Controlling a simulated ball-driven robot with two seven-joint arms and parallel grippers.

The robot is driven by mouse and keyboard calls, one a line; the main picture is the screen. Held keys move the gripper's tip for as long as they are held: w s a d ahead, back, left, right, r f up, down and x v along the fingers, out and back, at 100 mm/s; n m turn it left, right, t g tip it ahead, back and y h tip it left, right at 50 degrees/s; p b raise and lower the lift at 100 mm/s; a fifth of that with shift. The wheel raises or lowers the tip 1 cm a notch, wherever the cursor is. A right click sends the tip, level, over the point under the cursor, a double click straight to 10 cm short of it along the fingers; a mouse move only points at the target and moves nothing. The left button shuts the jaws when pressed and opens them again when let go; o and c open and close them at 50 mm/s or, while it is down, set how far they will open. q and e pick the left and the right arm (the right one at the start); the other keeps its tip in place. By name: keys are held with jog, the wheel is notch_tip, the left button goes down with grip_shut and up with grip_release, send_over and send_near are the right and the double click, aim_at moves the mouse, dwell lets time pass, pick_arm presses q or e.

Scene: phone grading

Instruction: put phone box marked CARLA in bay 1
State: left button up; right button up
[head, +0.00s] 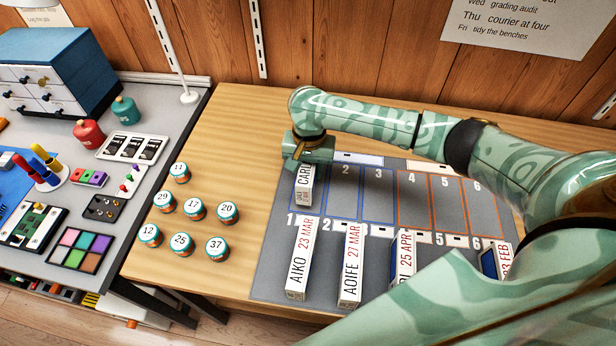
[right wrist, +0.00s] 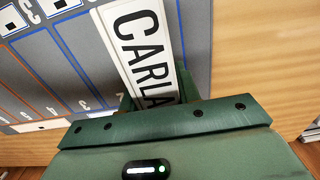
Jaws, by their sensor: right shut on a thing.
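The white phone box marked CARLA (head: 304,187) is at bay 1 (head: 311,202), the leftmost blue-outlined bay on the grey mat (head: 268,270). My right gripper (head: 308,160) is shut on its far end, above the back of the mat. The CARLA box also shows in the right wrist view (right wrist: 143,45), between the fingers of the gripper (right wrist: 160,98). The box's lower edge is near the mat; I cannot tell whether it touches. My left gripper is not in view.
Boxes marked AIKO (head: 300,262) and AOIFE (head: 350,268), one dated 25 APR (head: 404,258) and one dated FEB (head: 505,258) stand along the mat's front. Several numbered jars (head: 194,207) stand left of the mat. Bays 2 to 6 look empty.

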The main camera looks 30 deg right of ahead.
notch_tip(320, 180, down, 3)
jog(key=shift+r+b, duration=0.2)
jog(key=shift+b, duration=0.15)
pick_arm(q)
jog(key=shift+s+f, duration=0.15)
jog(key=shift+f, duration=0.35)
pick_arm(e)
jog(key=shift+r, duration=0.15)
jog(key=o, duration=1.1)
jog(key=shift+d, duration=0.1)
jog(key=shift+o, duration=0.2)
jog(key=shift+r, duration=0.25)
pick_arm(q)
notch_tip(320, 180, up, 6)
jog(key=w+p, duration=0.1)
jog(key=p, duration=0.6)
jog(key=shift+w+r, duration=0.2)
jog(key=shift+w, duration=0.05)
pick_arm(e)
notch_tip(320, 180, up, 12)
jog(key=shift+s+f, duration=0.1)
jog(key=shift+f, duration=0.15)
